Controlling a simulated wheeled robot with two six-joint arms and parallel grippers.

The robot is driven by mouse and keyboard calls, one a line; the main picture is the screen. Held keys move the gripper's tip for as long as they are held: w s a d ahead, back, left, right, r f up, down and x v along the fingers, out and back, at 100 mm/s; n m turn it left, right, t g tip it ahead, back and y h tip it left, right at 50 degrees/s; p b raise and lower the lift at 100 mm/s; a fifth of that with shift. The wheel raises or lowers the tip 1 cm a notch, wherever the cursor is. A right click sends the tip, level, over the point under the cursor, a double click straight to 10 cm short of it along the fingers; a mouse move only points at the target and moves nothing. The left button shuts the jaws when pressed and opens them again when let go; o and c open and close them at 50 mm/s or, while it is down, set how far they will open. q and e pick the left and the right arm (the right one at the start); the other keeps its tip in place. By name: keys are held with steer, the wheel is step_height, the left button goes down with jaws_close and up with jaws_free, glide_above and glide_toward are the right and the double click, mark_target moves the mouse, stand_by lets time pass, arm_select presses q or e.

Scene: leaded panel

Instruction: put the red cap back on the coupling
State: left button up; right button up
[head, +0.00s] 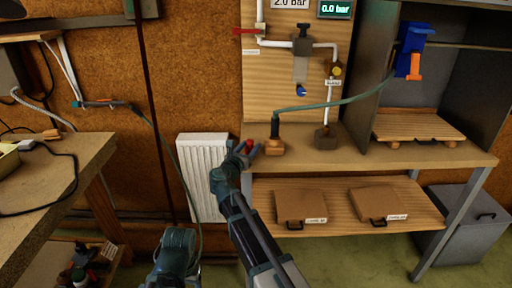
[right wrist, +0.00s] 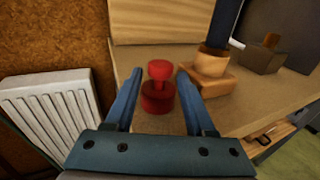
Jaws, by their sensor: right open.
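The red cap (right wrist: 158,97) stands upright on the wooden bench top, with a wide base and a narrower knob. In the head view the cap (head: 249,146) shows small at the bench's left end. My right gripper (right wrist: 157,88) is open, one finger on each side of the cap; it seems not to touch it. The right gripper (head: 246,152) also shows in the head view. I cannot tell surely which part is the coupling; pipe fittings hang on the wooden panel (head: 268,95). My left gripper's fingers are not seen.
A wooden block (right wrist: 205,75) holding the hose end stands just right of the cap. A dark block (head: 326,139) stands further right on the bench (head: 400,155). A white radiator (head: 203,170) is left of the bench. The bench front between is clear.

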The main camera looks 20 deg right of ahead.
steer(key=shift+w+d, duration=0.2)
steer(key=shift+w, duration=0.15)
jaws_close()
stand_by(0.4)
